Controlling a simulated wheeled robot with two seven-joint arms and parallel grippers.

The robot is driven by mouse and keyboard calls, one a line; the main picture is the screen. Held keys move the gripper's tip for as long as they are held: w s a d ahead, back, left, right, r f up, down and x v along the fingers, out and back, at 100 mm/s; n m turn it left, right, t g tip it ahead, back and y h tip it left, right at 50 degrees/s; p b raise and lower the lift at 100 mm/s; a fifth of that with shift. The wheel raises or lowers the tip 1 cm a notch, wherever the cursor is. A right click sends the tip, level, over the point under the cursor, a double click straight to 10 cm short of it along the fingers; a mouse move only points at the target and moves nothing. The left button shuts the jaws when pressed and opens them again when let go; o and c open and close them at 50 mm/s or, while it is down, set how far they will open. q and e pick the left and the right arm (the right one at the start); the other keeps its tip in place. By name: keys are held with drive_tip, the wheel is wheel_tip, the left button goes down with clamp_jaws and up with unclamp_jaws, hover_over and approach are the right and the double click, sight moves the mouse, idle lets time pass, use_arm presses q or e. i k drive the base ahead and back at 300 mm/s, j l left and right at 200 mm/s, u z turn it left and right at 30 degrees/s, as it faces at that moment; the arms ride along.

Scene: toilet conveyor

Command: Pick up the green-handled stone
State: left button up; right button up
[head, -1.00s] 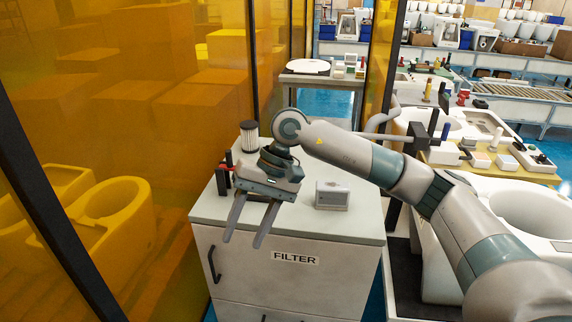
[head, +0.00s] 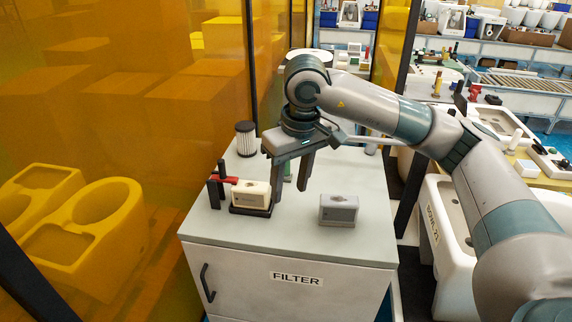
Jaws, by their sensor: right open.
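My right gripper (head: 290,193) is open and empty. Its two fingers point down over the top of the filter cabinet (head: 215,228). A small green upright piece (head: 288,171), perhaps the green handle of the stone, shows just behind and between the fingers. It is mostly hidden by the gripper, and I cannot tell its full shape. A cream block (head: 251,193) on a dark base sits just left of the fingers. A grey block (head: 338,209) lies to their right. My left gripper is not in view.
A red-handled piece with black uprights (head: 224,180) stands left of the cream block. A white pleated filter (head: 245,140) stands behind. A yellow transparent panel (head: 130,110) bounds the left side. The front of the cabinet top is clear.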

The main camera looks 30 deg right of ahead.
sight(288, 176)
drive_tip(key=i+l, duration=0.7)
drive_tip(key=i, duration=0.2)
